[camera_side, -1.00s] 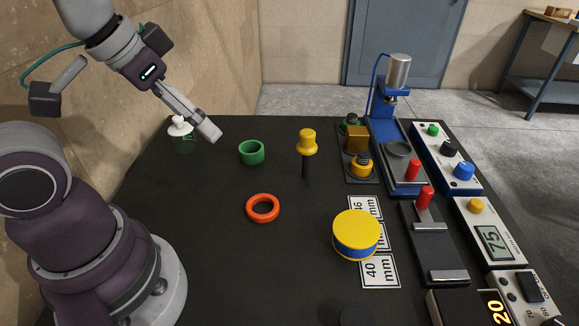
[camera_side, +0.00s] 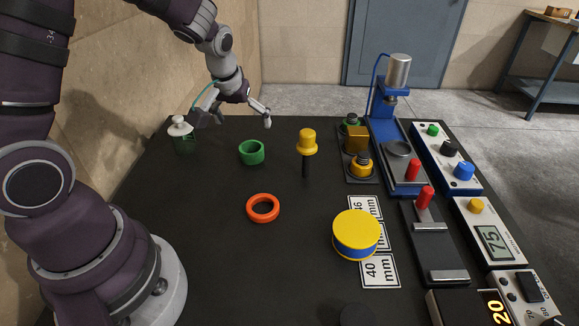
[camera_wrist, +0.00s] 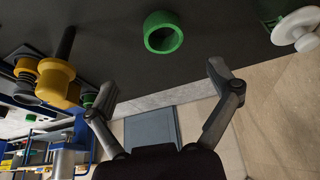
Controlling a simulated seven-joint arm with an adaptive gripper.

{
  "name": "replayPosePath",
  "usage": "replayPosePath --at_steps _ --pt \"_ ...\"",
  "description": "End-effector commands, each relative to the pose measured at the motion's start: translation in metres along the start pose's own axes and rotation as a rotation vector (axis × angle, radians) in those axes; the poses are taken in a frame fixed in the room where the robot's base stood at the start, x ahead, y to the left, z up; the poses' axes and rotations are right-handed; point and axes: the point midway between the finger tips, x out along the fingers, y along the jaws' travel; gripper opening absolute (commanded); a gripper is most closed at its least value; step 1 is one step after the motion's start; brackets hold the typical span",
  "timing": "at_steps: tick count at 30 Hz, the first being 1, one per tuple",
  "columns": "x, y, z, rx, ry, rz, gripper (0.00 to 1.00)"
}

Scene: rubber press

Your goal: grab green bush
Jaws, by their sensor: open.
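The green bush (camera_side: 251,153) is a short hollow green ring standing on the black table, left of the yellow-handled tool. It also shows in the wrist view (camera_wrist: 163,33) at top centre, beyond the fingertips. My gripper (camera_side: 232,119) is open and empty near the table's far edge, behind and slightly left of the bush and apart from it. Its two spread fingers (camera_wrist: 162,92) show in the wrist view with nothing between them.
A green bottle with a white top (camera_side: 181,137) stands left of the bush. The yellow-handled tool (camera_side: 306,144) stands to its right. An orange ring (camera_side: 263,208) lies in front. A blue press (camera_side: 395,130) and control boxes line the right side.

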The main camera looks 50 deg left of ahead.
Motion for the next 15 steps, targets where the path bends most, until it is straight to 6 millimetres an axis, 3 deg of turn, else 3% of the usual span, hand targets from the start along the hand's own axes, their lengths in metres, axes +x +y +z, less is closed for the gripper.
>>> replayPosePath --at_steps 6,15 --pt "0.038 -0.002 0.001 -0.007 -0.006 -0.007 0.88" --pt "0.080 -0.005 -0.001 -0.006 -0.007 -0.007 0.88"
